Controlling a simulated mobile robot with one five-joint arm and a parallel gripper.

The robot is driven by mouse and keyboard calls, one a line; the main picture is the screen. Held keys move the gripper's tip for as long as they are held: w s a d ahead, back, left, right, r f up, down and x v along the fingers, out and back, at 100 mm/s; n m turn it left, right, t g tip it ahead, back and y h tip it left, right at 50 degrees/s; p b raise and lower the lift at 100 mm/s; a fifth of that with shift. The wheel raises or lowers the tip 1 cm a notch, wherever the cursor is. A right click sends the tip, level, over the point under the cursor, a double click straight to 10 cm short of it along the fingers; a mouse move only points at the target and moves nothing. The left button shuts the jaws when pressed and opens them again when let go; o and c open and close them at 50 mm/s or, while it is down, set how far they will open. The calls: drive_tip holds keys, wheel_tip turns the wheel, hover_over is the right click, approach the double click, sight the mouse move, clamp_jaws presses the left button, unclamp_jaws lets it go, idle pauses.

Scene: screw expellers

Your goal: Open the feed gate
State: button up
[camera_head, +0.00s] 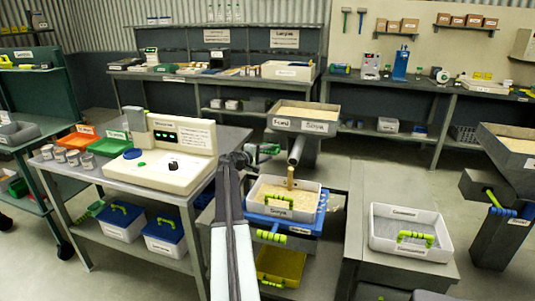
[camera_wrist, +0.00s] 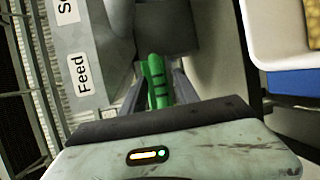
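The feed hopper (camera_head: 303,126), a grey box labelled Feed and filled with pale grain, stands in the middle of the head view. Its labelled wall (camera_wrist: 85,55) fills the upper left of the wrist view. A green ridged handle (camera_wrist: 158,82) lies below the hopper in the wrist view, between the fingers of my gripper (camera_wrist: 160,96). The fingers sit close on both sides of it and appear shut on it. In the head view my gripper (camera_head: 245,158) reaches the handle at the hopper's left. The gate plate itself is hidden.
Below the spout (camera_head: 297,150), a brown stream drops into a white tray (camera_head: 262,208) on a blue stand. A white control box (camera_head: 170,160) stands on the left table. A white container (camera_head: 378,243) with a green handle is at right. Another hopper (camera_head: 512,148) stands far right.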

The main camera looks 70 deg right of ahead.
drive_tip(key=p+v, duration=0.1)
drive_tip(key=v, duration=0.6)
drive_tip(key=shift+a, duration=0.35)
drive_tip(key=shift+w, duration=0.1)
